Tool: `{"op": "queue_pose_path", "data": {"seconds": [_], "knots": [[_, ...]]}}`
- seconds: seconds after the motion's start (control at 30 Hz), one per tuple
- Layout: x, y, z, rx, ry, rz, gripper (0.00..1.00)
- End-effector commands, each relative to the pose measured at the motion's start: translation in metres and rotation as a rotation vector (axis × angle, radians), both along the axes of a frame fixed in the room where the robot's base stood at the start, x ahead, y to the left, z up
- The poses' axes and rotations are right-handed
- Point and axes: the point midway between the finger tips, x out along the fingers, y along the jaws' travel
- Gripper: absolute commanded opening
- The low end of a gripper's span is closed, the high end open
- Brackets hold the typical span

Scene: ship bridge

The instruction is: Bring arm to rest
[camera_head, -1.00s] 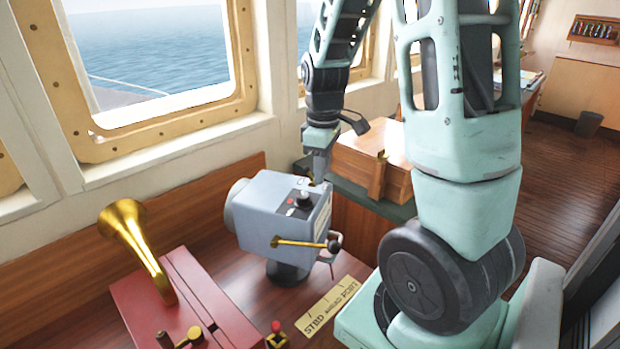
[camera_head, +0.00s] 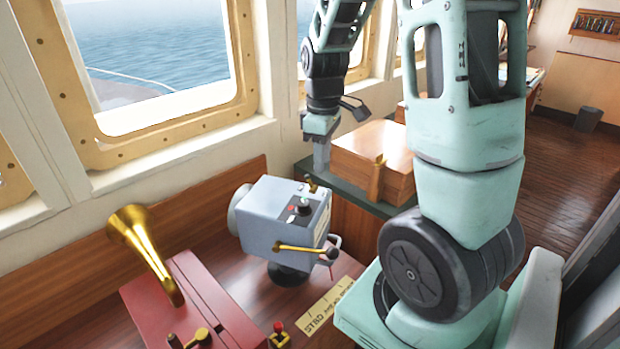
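My arm rises on the right and bends over toward the window. My gripper (camera_head: 321,158) hangs pointing down, just above and behind the grey control box (camera_head: 287,212). It is seen edge-on and small, so its opening does not show. I see nothing held below it. The grey box has a brass lever (camera_head: 300,249) on its front, and small buttons and a knob on its sloped top. The gripper appears apart from the box, with a wooden box (camera_head: 372,150) to its right.
A red case (camera_head: 196,305) with a brass horn (camera_head: 146,250) stands at the lower left. A lettered plate (camera_head: 331,306) and a small red-knobbed lever (camera_head: 279,335) are at the front. The window wall (camera_head: 190,165) runs close behind. A bin (camera_head: 588,119) stands on the open floor far right.

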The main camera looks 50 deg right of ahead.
Motion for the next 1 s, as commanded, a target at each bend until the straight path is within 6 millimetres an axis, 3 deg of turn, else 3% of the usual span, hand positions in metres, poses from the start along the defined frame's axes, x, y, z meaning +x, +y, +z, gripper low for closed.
{"op": "queue_pose_path", "data": {"seconds": [0.1,0.63,0.73,0.87,1.0], "knots": [[0.0,0.0,0.008,0.0,0.0,0.0,0.29],[0.0,0.0,0.007,0.0,0.0,0.0,0.29],[0.003,0.009,0.006,0.003,-0.003,0.01,0.29],[0.011,0.059,0.002,0.021,-0.013,0.051,0.29],[0.006,0.155,-0.004,0.05,-0.021,0.124,0.29]]}}
